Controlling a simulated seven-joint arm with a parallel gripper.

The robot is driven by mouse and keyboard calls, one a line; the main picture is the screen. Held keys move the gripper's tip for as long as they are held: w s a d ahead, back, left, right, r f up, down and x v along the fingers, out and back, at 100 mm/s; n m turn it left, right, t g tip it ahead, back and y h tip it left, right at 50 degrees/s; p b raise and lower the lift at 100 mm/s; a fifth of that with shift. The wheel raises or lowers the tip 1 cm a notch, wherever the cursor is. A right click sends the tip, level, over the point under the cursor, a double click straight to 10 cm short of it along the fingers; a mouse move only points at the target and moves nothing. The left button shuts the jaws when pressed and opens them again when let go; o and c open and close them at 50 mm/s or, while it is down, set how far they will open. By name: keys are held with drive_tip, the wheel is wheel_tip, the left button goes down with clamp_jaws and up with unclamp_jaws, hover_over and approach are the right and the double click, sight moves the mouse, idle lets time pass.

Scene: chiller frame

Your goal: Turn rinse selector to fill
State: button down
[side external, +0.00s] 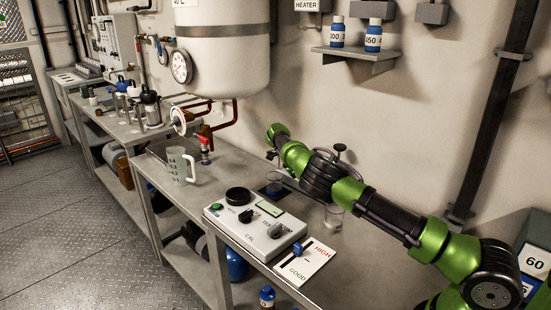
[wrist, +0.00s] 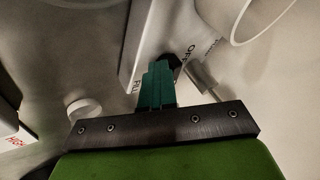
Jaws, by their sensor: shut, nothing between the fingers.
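In the wrist view, a dark knob (wrist: 176,62), which looks like the rinse selector, is on a white panel (wrist: 146,42). Printing that reads "OFF" is beside the knob, and other lettering on the panel is cut off by my fingers. My gripper (wrist: 158,68) is shut and empty, with its teal fingertips overlapping the knob's near side. I cannot tell whether they touch it. In the side external view, my wrist (side external: 277,131) is above the back of the bench. I cannot make out the selector clearly there.
A grey console (side external: 256,222) with knobs and a HIGH/GOOD card (side external: 304,263) is at the bench's front. A clear beaker (side external: 333,217) stands near my arm. A pale mug (side external: 180,166) and a red-handled valve (side external: 205,145) are to the left. A white tank (side external: 222,45) hangs above.

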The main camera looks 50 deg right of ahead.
drive_tip(key=shift+w+d, duration=0.4)
drive_tip(key=shift+w, duration=0.2)
drive_tip(key=shift+w+d, duration=0.35)
drive_tip(key=shift+d, duration=0.05)
drive_tip(key=shift+d, duration=0.15)
